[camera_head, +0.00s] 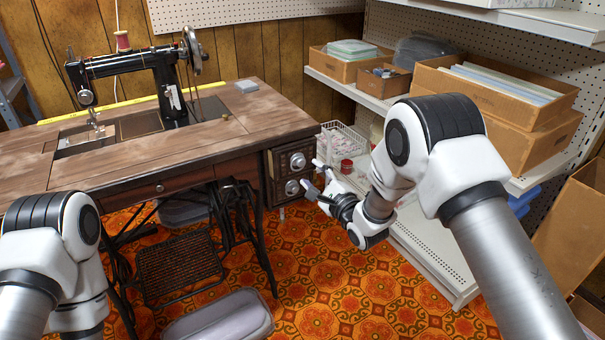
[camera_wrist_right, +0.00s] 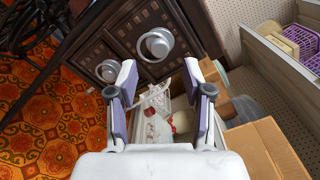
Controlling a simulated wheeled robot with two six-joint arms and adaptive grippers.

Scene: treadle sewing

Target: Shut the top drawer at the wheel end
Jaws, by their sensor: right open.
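The sewing table's wheel end is at the right in the head view, below the sewing machine's handwheel (camera_head: 191,52). Two dark carved drawer fronts are stacked there. The top drawer (camera_head: 283,157) has a round metal pull (camera_head: 297,161); the lower drawer's pull (camera_head: 292,187) is beneath it. I cannot tell how far the top drawer stands out. My right gripper (camera_head: 312,175) is open and empty, its fingers pointing at the fronts. In the right wrist view the top pull (camera_wrist_right: 155,43) lies ahead of the fingers (camera_wrist_right: 159,76), apparently apart from them. My left gripper is out of view.
A white wire basket (camera_head: 342,142) and a red jar (camera_head: 346,166) are on the shelf unit right of the drawers. A treadle (camera_head: 178,262) is under the table, with a grey bin (camera_head: 220,318) on the patterned floor.

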